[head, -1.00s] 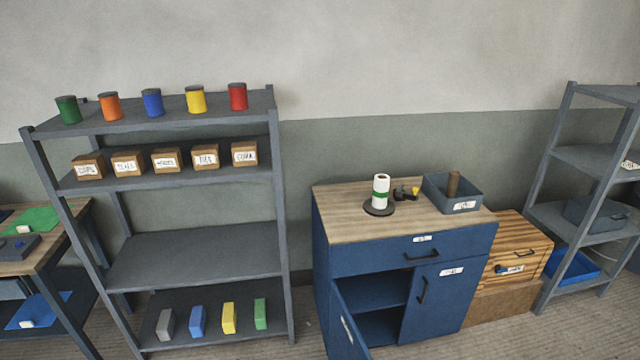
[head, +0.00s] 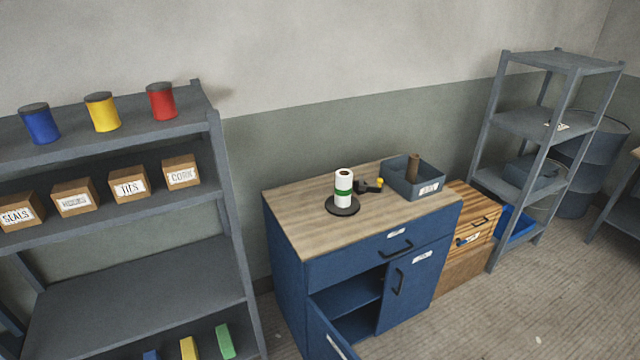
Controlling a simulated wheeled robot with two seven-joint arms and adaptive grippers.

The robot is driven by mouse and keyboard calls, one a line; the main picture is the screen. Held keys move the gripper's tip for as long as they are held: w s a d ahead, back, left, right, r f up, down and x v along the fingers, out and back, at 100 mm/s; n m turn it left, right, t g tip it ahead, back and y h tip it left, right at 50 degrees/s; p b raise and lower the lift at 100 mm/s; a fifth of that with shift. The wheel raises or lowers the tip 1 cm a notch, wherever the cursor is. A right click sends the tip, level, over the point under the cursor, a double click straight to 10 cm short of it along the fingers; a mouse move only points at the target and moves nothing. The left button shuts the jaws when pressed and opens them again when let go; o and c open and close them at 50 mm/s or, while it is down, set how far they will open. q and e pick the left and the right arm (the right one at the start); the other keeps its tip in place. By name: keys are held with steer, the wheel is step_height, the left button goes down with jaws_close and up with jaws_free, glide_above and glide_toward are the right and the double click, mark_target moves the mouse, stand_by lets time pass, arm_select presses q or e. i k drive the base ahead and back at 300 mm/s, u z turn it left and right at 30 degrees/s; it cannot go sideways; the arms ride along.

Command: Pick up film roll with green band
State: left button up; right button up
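The film roll with the green band (head: 344,188) is white and stands upright on a round black base (head: 343,207). It is on the wooden top of the blue cabinet (head: 290,208), left of a small black and yellow tool (head: 370,186). Neither of my grippers shows in the head view.
A grey bin (head: 420,182) with a brown roll stands at the right of the cabinet top. The cabinet's lower left door (head: 328,335) hangs open toward the front. A grey shelf (head: 140,280) with cans and labelled boxes stands left. Wooden crates (head: 468,230) and another shelf (head: 515,122) stand right.

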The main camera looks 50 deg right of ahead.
mark_target(343, 177)
steer(key=z, duration=0.3)
steer(key=i, duration=0.9)
steer(key=z, duration=0.6)
